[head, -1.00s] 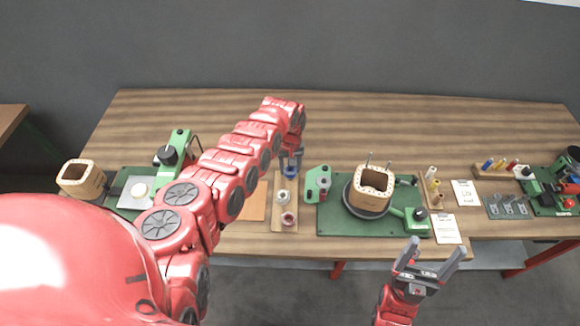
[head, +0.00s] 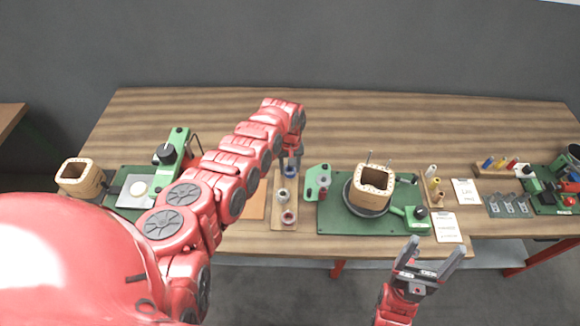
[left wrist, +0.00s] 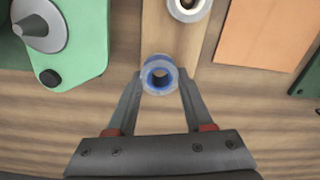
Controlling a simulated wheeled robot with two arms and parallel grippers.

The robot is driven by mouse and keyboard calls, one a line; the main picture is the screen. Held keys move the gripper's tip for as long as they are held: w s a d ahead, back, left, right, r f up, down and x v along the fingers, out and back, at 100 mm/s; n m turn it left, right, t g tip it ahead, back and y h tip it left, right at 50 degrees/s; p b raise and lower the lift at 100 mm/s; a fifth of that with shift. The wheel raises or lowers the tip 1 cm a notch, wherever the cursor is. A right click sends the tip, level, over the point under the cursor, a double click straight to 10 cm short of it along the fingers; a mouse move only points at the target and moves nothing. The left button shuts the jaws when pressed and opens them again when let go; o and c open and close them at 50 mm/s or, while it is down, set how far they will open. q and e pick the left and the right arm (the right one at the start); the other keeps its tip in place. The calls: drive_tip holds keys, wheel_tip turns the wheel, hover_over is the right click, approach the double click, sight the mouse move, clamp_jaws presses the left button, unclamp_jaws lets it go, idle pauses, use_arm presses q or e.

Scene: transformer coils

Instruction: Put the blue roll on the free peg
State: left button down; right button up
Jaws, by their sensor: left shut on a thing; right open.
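The blue roll (left wrist: 160,76) is a small ring with a blue rim and a hole. It sits between the fingertips of my left gripper (left wrist: 158,82), which is shut on it. In the head view, the blue roll (head: 291,172) is at the far end of a wooden strip (head: 276,213); I cannot tell whether it touches the strip. A green bracket (head: 311,182) beside it carries a grey cone-like peg (left wrist: 40,25) with no roll visible on it. My right gripper (head: 431,262) is open and empty off the table's front edge.
The strip also holds a white roll (head: 283,196) and a dark red roll (head: 288,217). An orange-brown sheet (head: 254,205) lies left of it. A green plate (head: 335,222) with a wooden coil frame (head: 373,190) stands right. The back of the table (head: 400,120) is clear.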

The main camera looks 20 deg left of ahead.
use_arm(q)
drive_tip(key=shift+f+b, duration=0.35)
drive_tip(key=shift+f, duration=0.2)
drive_tip(key=shift+f+b, duration=0.3)
drive_tip(key=shift+f, duration=0.05)
idle(0.3)
unclamp_jaws()
idle(0.3)
drive_tip(key=shift+r, duration=0.1)
wheel_tip(320, 180, up, 5)
drive_tip(key=p, duration=0.5)
